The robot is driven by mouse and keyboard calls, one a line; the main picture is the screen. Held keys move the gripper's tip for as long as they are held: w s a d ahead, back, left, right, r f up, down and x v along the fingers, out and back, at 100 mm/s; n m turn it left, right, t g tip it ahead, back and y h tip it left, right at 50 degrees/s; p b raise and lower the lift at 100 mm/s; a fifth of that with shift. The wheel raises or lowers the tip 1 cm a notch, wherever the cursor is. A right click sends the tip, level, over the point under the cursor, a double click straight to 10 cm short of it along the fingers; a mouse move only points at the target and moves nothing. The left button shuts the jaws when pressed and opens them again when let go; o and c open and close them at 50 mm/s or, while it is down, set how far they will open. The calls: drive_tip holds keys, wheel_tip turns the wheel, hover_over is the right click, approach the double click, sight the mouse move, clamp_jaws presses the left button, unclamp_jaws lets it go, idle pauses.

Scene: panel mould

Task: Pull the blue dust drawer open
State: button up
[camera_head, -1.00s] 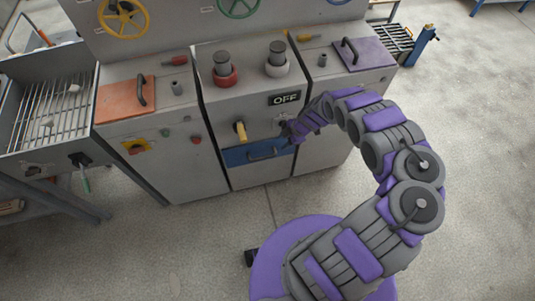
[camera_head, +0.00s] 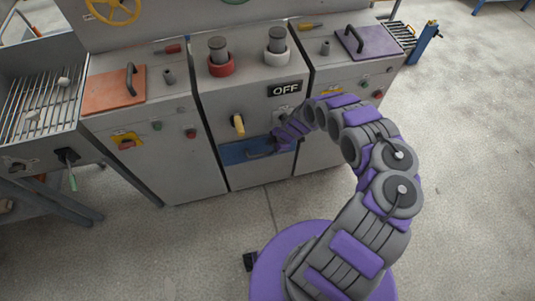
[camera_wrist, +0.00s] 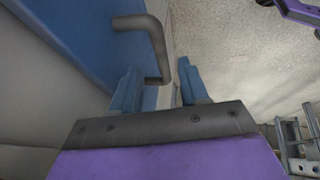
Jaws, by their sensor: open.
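The blue dust drawer (camera_head: 234,154) is low on the front of the grey middle cabinet, and its front looks flush with the cabinet. Its dark bar handle (camera_wrist: 148,38) stands out from the blue front (camera_wrist: 75,35) in the wrist view. My gripper (camera_wrist: 155,88) is open, with one blue finger on each side of the handle's near end, and I see no clear grip on it. In the head view my gripper (camera_head: 279,143) is at the right part of the drawer and hides part of the handle.
An OFF sign (camera_head: 285,90) is higher up. Side cabinets stand left (camera_head: 160,160) and right. The concrete floor (camera_head: 210,225) in front of the drawer is clear.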

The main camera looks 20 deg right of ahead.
sight(266, 153)
drive_tip(key=shift+b+x, duration=0.75)
drive_tip(key=shift+x, duration=1.5)
clamp_jaws()
